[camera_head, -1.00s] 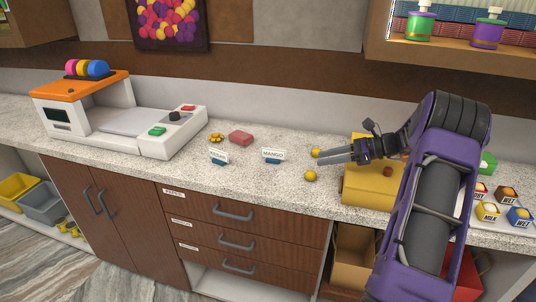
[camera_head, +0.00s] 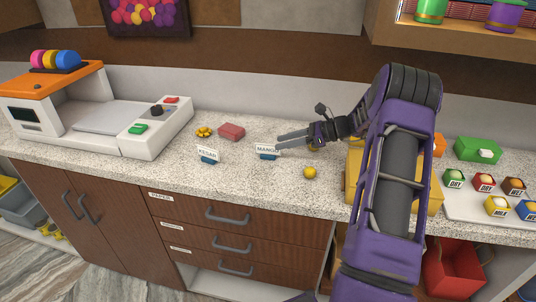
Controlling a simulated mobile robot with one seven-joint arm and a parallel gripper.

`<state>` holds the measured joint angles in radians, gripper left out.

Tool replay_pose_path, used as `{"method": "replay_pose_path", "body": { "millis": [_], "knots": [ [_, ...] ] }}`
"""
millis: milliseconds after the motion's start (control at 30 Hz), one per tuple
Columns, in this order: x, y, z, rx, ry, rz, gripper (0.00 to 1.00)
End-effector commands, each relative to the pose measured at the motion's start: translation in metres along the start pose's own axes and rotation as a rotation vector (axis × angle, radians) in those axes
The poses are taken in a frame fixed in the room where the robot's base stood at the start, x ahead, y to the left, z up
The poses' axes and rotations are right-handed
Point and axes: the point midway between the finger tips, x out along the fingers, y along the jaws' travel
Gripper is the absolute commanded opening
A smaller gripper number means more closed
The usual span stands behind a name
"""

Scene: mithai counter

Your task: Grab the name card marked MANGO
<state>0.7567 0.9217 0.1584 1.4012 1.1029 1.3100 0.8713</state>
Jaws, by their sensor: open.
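The MANGO name card (camera_head: 266,150) stands upright in a blue base on the speckled counter, near its front edge. My gripper (camera_head: 277,142) reaches in from the right with its fingers pointing left. The fingertips overlap the card's right side in the picture and hide the end of its lettering; I cannot tell whether they touch it. The gripper is open and holds nothing. A second name card, reading KESAR (camera_head: 208,155), stands to the left in a similar blue base.
A yellow ball (camera_head: 310,172) lies right of the MANGO card, and another is partly hidden by the gripper. A pink block (camera_head: 231,131) and a yellow flower-shaped piece (camera_head: 204,132) lie behind the cards. A white machine (camera_head: 100,125) stands left. A yellow box (camera_head: 353,165) is behind my arm.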

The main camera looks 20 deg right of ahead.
Motion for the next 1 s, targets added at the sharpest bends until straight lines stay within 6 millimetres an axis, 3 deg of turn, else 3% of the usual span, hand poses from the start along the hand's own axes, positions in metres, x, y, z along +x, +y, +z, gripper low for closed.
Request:
{"method": "replay_pose_path", "body": {
  "millis": [100,467,700,967,1000],
  "knots": [
    [0.022,0.000,0.000,0.001,0.000,0.001,0.42],
    [0.047,0.000,0.000,0.001,-0.001,0.001,0.42],
    [0.083,0.001,0.001,0.000,-0.001,0.002,0.42],
    [0.088,0.000,0.001,0.000,0.000,-0.001,0.42],
    [0.088,0.000,0.001,0.000,0.000,-0.001,0.37]
  ]
}}
